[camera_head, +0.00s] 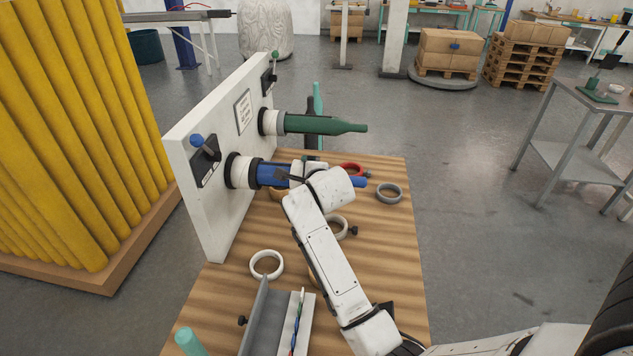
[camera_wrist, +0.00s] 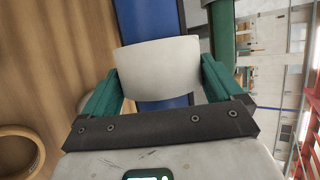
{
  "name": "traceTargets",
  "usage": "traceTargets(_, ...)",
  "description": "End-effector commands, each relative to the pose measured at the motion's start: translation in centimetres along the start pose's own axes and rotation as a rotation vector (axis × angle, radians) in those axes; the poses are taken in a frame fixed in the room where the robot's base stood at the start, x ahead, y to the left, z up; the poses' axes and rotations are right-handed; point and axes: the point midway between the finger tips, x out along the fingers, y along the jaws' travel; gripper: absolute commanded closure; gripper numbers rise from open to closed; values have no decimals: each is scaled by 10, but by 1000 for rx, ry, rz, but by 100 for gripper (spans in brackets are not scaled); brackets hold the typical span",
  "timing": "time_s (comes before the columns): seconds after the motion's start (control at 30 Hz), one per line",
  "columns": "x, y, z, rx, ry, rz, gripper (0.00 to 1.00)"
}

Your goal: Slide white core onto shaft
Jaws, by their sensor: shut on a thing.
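The blue shaft (camera_head: 272,175) sticks out to the right from a black and white collar on the upright white panel (camera_head: 220,130). My gripper is shut on a white core (camera_wrist: 158,70), with its green fingers (camera_wrist: 160,78) on either side. Blue shaft shows above and below the core in the wrist view (camera_wrist: 148,18), so the core appears to be around the shaft, partway along it. The shaft's free end (camera_head: 360,182) shows past my wrist in the head view. My wrist hides most of the core there.
A green shaft (camera_head: 318,124) projects from the panel behind the blue one. White rings (camera_head: 266,277) (camera_head: 347,229), a grey ring (camera_head: 389,199) and a red ring (camera_head: 352,164) lie on the wooden table (camera_head: 395,260). A grey trough (camera_head: 262,318) stands at the front.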

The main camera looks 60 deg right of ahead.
Motion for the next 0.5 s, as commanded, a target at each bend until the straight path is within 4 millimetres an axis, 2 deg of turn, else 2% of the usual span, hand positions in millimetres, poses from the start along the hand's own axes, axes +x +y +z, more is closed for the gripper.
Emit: traceTargets(0.5,19,1,44,0,-1,-1,37)
